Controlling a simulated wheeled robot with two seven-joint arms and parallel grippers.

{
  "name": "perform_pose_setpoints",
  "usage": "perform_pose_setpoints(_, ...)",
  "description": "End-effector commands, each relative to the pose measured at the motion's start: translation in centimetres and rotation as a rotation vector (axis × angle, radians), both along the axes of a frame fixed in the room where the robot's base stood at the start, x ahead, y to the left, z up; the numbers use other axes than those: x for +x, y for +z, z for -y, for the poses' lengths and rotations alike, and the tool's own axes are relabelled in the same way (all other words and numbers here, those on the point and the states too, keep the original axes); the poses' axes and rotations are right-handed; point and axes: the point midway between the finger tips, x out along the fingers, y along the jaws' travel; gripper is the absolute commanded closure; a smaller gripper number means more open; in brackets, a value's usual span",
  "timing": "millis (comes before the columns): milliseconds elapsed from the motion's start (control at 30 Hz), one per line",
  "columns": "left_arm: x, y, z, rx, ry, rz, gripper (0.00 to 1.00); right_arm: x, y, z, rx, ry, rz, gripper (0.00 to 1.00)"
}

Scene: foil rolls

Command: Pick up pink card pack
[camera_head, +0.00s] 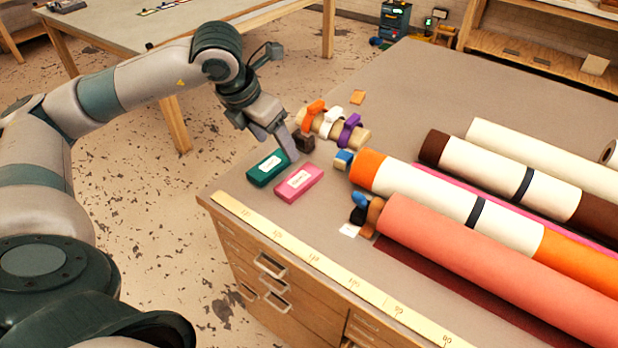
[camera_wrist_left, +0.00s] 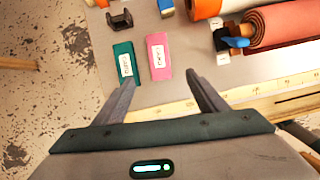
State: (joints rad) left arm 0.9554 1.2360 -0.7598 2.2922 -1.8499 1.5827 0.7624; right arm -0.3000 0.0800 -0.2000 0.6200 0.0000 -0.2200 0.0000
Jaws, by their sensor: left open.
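The pink card pack (camera_head: 299,183) lies flat on the grey worktable, with a white label on top. In the left wrist view the pink pack (camera_wrist_left: 159,57) lies ahead of the fingertips, between their lines. A green card pack (camera_head: 268,167) lies just left of it, also with a white label; it also shows in the left wrist view (camera_wrist_left: 123,64). My left gripper (camera_head: 284,148) is open and empty, near the far side of the green pack in the head view. In the left wrist view its two fingers (camera_wrist_left: 163,80) are spread apart. My right gripper is not in view.
A wooden stand with orange, white and purple bands (camera_head: 333,123) is behind the packs. A dark brown block (camera_head: 304,142) and a blue-ended block (camera_head: 343,159) sit nearby. Large rolls (camera_head: 455,205) fill the right side. A yellow ruler strip (camera_head: 290,253) runs along the front edge.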

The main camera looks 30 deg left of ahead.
Motion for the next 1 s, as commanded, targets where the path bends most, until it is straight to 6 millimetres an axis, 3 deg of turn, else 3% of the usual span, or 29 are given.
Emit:
perform_pose_setpoints(267,0.0,-0.1,0.0,0.000,0.000,0.000,0.34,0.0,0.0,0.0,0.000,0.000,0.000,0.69)
perform_pose_setpoints(467,0.4,-1.3,0.1,-0.001,-0.001,-0.002,0.34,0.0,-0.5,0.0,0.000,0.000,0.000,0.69)
perform_pose_setpoints(1000,3.8,-9.7,0.7,-0.001,0.001,-0.002,0.34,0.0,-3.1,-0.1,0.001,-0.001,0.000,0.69)
